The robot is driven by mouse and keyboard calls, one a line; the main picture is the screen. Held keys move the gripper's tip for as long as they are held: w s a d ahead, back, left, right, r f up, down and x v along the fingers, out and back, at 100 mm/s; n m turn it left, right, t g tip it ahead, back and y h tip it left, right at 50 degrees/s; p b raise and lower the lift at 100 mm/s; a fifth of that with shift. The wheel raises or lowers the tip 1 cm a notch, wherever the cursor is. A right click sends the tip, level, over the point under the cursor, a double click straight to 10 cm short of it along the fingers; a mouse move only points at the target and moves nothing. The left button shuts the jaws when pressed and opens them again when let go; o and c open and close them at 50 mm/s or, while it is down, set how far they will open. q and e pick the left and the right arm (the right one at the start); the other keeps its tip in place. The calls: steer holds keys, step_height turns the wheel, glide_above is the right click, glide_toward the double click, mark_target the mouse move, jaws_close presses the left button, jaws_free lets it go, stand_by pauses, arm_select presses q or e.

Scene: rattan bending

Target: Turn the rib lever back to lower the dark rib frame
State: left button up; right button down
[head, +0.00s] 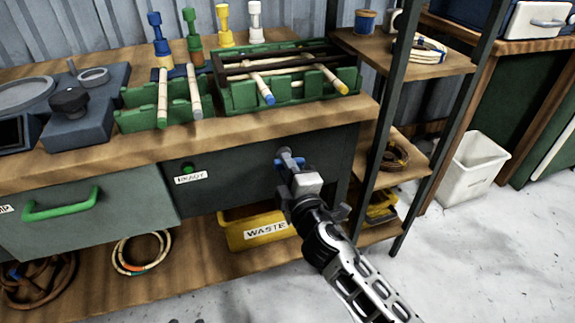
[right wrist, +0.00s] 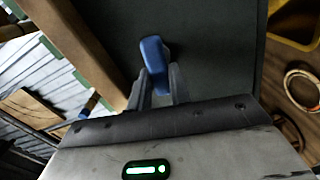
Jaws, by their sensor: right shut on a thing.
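The rib lever (right wrist: 154,52) has a blue handle and sits on the dark front panel under the bench top. In the right wrist view its handle stands between my two fingers, tilted slightly. My right gripper (head: 288,160) is shut on the lever, and it also shows in the right wrist view (right wrist: 160,84). In the head view the gripper mostly hides the lever. The dark rib frame (head: 275,62) lies across the green block (head: 238,98) on the bench, with pale rods that have blue and yellow ends there. My left gripper is not in view.
A green lamp with a READY label (head: 191,178) is on the panel left of the lever. A yellow WASTE bin (head: 243,240) stands below. A dark shelf post (head: 381,110) rises close to the right of my gripper.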

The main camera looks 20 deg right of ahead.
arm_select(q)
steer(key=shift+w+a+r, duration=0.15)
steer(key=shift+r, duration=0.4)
arm_select(e)
steer(key=shift+f+n, duration=0.15)
steer(key=shift+n, duration=0.85)
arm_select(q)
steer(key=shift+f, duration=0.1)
arm_select(e)
steer(key=c, duration=1.3)
jaws_free()
steer(key=shift+s, duration=0.1)
